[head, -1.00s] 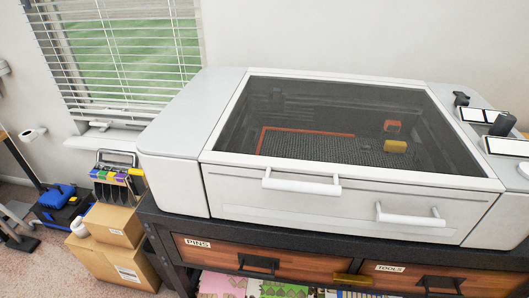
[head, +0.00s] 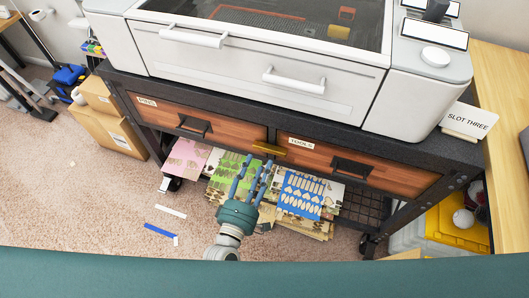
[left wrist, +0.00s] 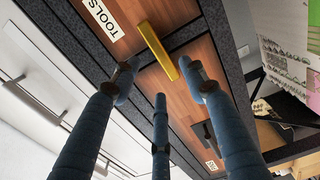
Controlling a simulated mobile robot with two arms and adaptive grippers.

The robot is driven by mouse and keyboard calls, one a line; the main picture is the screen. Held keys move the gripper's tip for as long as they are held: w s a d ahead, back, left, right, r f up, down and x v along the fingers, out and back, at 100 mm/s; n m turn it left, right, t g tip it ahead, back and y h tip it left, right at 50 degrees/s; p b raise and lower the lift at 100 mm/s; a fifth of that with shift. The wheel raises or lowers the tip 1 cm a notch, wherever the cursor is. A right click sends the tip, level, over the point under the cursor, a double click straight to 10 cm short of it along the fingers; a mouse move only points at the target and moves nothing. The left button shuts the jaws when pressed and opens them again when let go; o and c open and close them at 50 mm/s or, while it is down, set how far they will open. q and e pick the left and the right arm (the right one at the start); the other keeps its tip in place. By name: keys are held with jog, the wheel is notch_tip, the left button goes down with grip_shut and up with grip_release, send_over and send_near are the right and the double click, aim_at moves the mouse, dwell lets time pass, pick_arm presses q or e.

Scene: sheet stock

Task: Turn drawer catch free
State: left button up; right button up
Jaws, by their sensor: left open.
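The drawer catch is a brass-coloured bar (head: 269,149) lying across the black divider between the PINS drawer (head: 228,130) and the TOOLS drawer (head: 388,177). Both wooden drawer fronts look closed. In the left wrist view the catch (left wrist: 156,50) spans the divider, with one end over each drawer front. My left gripper (head: 251,176) is open and empty, with its blue fingers pointing up toward the catch from just below it. In the left wrist view its fingertips (left wrist: 160,82) are spread, with the catch beyond them; no contact shows. My right gripper is not in view.
A white machine with handles (head: 265,65) stands on the black bench. Colourful sheets (head: 305,192) lie on the shelf below the drawers. Cardboard boxes (head: 108,123) stand at left. A SLOT THREE sign (head: 466,122) and a yellow bin (head: 455,228) are at right.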

aim_at(266, 150)
pick_arm(q)
jog(key=x, duration=0.4)
jog(key=shift+w+d+f+b, duration=0.1)
jog(key=shift+w+b, duration=0.25)
jog(key=shift+w, duration=0.05)
jog(key=shift+w+d, duration=0.25)
jog(key=shift+w, duration=0.45)
grip_shut()
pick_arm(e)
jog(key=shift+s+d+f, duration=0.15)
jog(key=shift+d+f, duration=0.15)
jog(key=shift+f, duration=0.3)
